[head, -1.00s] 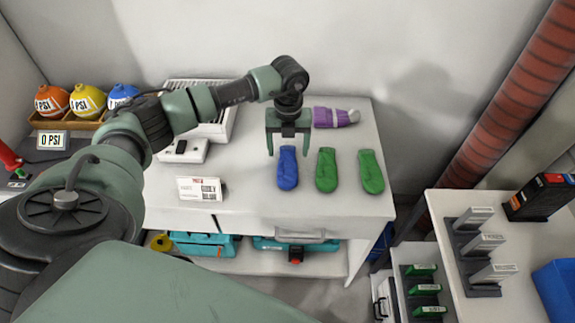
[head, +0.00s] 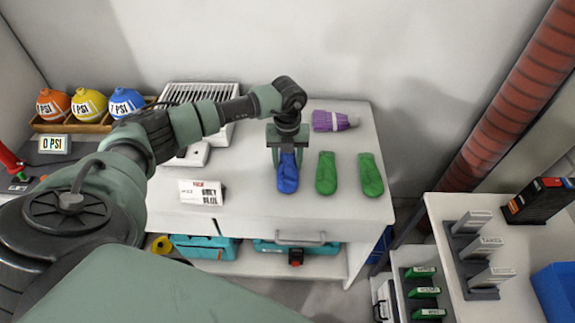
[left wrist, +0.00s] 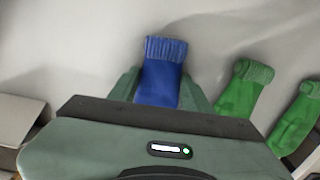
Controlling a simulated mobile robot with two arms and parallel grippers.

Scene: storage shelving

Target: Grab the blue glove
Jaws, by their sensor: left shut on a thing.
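The blue glove (head: 288,176) lies on the white table, to the left of two green gloves (head: 326,173) (head: 371,175). My left gripper (head: 286,160) is down over its far, cuff end, with the fingers on either side. In the left wrist view the blue glove (left wrist: 163,72) is between the two green fingers, its ribbed cuff pointing up in the picture. The gripper is shut on the glove. The glove's lower part is hidden behind the gripper body in that view. My right gripper is not in view.
A purple glove (head: 334,121) lies at the back right. A white sign (head: 202,192) stands on the table's left front. Three round containers (head: 88,103) sit in a wooden rack at left. A second white table (head: 520,235) holds racks at right.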

